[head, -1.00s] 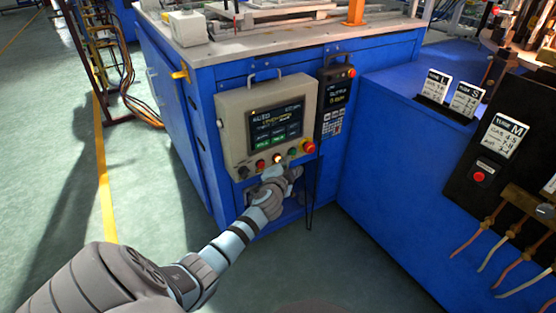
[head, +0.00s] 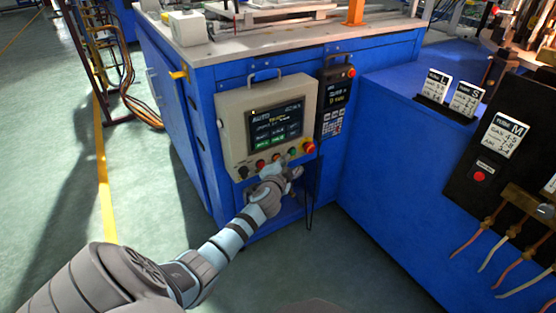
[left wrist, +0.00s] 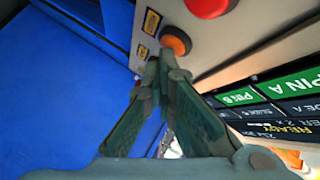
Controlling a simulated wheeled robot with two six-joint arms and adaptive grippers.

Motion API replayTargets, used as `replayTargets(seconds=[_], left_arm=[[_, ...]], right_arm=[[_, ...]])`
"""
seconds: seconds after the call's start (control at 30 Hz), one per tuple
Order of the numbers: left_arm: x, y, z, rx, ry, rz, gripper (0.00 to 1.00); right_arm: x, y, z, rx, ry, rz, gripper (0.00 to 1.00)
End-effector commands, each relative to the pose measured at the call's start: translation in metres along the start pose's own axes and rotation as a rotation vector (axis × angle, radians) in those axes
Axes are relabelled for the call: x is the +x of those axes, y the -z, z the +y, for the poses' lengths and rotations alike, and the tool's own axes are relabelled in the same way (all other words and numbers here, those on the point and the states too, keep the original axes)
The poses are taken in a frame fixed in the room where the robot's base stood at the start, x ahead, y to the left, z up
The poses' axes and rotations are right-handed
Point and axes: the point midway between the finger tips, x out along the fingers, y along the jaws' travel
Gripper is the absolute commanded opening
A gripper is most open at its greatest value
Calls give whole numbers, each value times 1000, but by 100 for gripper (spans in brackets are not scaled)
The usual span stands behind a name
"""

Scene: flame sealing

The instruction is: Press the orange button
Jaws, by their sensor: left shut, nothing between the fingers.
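The orange button (left wrist: 176,41) is a round knob in a dark collar on the beige control panel (head: 227,128). In the left wrist view it sits just beyond my left gripper (left wrist: 167,66), whose fingertips are together with nothing between them. The tips appear at or very near the button's lower edge; I cannot tell whether they touch it. In the head view my left gripper (head: 285,167) is at the lower edge of the panel, in front of the button row, and covers part of it. My right gripper is not in view.
A larger red button (left wrist: 210,5) is close beside the orange one. The panel's screen (head: 275,125) is above the button row, and a black keypad unit (head: 335,103) is to the right. The blue cabinet (head: 378,165) stands further right.

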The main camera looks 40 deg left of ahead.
Motion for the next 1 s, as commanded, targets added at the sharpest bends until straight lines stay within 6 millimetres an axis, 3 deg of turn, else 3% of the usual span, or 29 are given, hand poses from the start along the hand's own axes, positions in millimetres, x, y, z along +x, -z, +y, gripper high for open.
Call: replayTargets(seconds=[0.47,1.0], left_arm=[[-5,4,4,0,-1,-1,0],[-14,10,10,0,-1,0,0]], right_arm=[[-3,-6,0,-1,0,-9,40],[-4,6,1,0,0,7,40]])
